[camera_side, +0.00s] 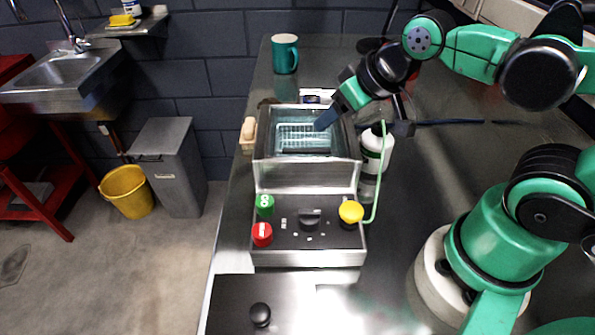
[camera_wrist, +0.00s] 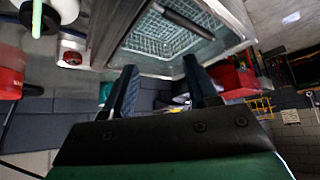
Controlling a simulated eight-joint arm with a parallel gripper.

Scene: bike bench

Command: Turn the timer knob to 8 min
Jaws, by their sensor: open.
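The timer knob (camera_side: 310,217) is a black knob in the middle of the dark control panel on the front of a metal washer (camera_side: 305,180). Small white marks lie around it, too small to read, and its setting cannot be told. My gripper (camera_side: 363,127) is above the washer's open tank at its right side, behind and well above the panel, apart from the knob. In the wrist view my gripper (camera_wrist: 160,76) has its two fingers spread with nothing between them. The knob cannot be made out in the wrist view.
A green button (camera_side: 264,204), a red button (camera_side: 262,234) and a yellow knob (camera_side: 351,212) flank the timer knob. A wire basket (camera_side: 303,137) sits in the tank. A white bottle (camera_side: 374,150) stands right of the washer. A black-knobbed lid (camera_side: 235,295) lies in front.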

